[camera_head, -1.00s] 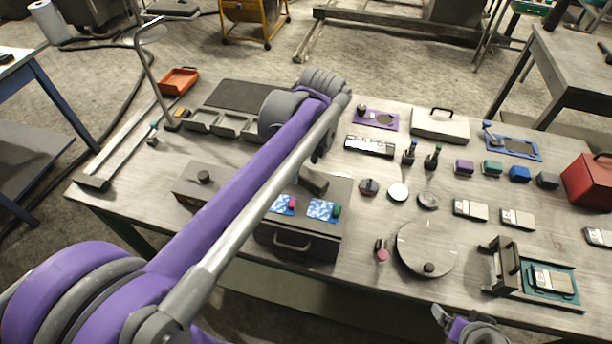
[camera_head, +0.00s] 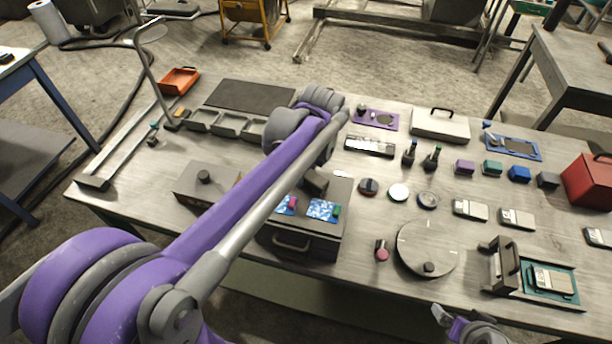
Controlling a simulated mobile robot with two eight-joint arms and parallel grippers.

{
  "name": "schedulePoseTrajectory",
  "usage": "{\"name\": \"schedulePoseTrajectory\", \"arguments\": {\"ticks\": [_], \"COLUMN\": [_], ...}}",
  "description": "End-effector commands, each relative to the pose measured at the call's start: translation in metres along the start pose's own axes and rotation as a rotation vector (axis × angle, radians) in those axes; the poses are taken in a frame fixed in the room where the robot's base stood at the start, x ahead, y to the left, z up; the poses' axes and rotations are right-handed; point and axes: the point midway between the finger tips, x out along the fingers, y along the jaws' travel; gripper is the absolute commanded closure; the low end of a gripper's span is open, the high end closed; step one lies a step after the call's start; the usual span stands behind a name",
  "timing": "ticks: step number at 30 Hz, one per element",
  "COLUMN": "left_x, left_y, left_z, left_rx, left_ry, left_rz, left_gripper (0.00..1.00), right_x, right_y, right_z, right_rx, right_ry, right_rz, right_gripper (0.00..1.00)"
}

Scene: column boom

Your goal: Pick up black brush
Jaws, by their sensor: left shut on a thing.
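My left arm comes in from the left, and its gripper (camera_head: 315,184) hangs down just above the dark box at the front middle of the table. It is shut on a small dark thing, taken to be the black brush, which is mostly hidden by the hand and arm. Blue-and-white cards lie on the box top, with a pink piece (camera_head: 293,202) and a green piece (camera_head: 336,210) by them. My right gripper (camera_head: 447,318) shows only partly at the bottom edge, apart from the table's objects, and its opening is unclear.
A round grey turntable (camera_head: 425,247) and a framed teal fixture (camera_head: 536,283) stand to the right. A red box (camera_head: 590,183) is at the far right. A tall bent stand (camera_head: 143,75) rises at the left.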

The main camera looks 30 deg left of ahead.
Motion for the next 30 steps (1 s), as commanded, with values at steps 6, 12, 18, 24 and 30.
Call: {"name": "schedulePoseTrajectory", "arguments": {"ticks": [6,12,18,24,30], "left_x": [0.0,-0.009,-0.041,-0.08,-0.098], "left_y": [0.0,0.0,0.0,0.0,0.0], "left_z": [0.0,0.001,0.006,0.012,0.015], "left_rx": [0.0,0.0,0.0,0.0,0.0], "left_ry": [0.0,0.0,0.0,0.0,0.0], "left_rz": [0.0,0.0,0.0,0.0,0.0], "left_gripper": [1.0,1.0,1.0,1.0,1.0], "right_x": [0.0,0.0,-0.002,-0.003,-0.003], "right_y": [0.0,0.0,0.0,0.0,0.0], "right_z": [0.0,-0.001,-0.002,-0.004,-0.005], "right_rx": [0.0,0.0,0.0,0.0,0.0], "right_ry": [0.0,0.001,0.002,0.004,0.005], "right_rz": [0.0,0.0,0.0,0.0,0.0], "right_gripper": [0.0,0.0,0.0,0.0,0.0]}}
